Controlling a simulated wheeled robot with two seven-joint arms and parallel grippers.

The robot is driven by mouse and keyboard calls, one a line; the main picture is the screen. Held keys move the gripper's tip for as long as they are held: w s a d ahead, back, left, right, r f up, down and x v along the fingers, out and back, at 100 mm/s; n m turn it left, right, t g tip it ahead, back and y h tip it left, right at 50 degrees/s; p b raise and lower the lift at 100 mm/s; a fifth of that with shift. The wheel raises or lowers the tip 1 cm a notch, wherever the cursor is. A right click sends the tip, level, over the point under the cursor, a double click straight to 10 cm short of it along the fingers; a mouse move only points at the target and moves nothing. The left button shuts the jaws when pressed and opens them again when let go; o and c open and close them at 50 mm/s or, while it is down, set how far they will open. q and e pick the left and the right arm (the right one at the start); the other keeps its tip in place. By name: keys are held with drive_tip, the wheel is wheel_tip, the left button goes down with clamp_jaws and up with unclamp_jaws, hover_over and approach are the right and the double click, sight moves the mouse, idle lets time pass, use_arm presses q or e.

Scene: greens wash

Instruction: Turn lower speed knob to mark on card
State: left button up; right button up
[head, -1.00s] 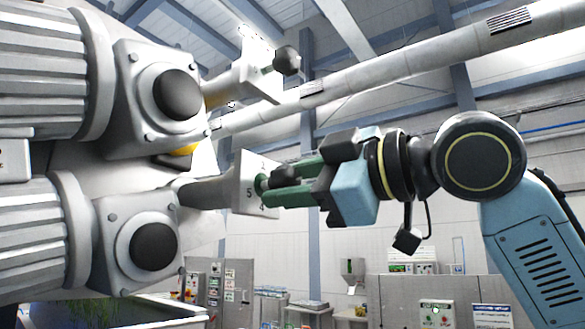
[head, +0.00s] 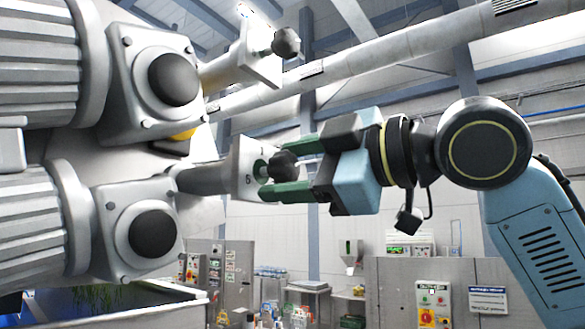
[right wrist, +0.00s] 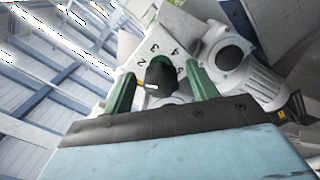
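The lower speed knob (head: 284,166) is dark and sits on a pale numbered dial plate (head: 243,172) at the end of the lower drive's arm. My right gripper (head: 277,169) has its green fingers on either side of the knob. In the right wrist view the knob (right wrist: 161,76) stands between the fingers (right wrist: 160,84) with a visible gap on both sides. A white pointer line shows on the knob's lower left, and several dial numbers curve above it. I cannot make out the marked card. My left gripper is out of view.
The upper speed knob (head: 286,43) sits on its own plate above. Two large grey motors (head: 40,75) fill the left side. A pale pipe (head: 390,68) crosses behind my arm. Control cabinets (head: 420,290) and small goods stand far below.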

drive_tip(key=b+v, duration=0.3)
drive_tip(key=v, duration=1)
drive_tip(key=shift+d+b, duration=0.2)
drive_tip(key=shift+b, duration=0.15)
drive_tip(key=shift+s, duration=0.1)
